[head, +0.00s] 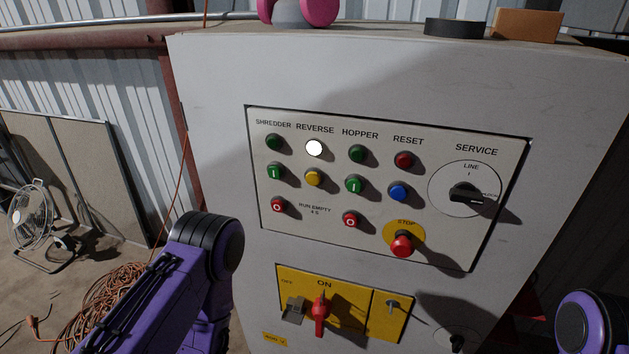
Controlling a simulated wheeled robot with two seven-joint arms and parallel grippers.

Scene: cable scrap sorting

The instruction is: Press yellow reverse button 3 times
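The yellow reverse button (313,178) sits on the control panel (380,235), in the column labelled REVERSE. A round lamp (314,148) just above it shows bright white. Part of my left arm shows at the lower left and part of my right arm at the lower right corner. Neither gripper is in view, and nothing of mine covers the yellow button.
A red STOP button (401,246) sits at lower right of the panel, with a blue button (398,191) above it. A red switch handle (320,314) is below. A fan (32,218) and coiled orange cable (112,290) are at left.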

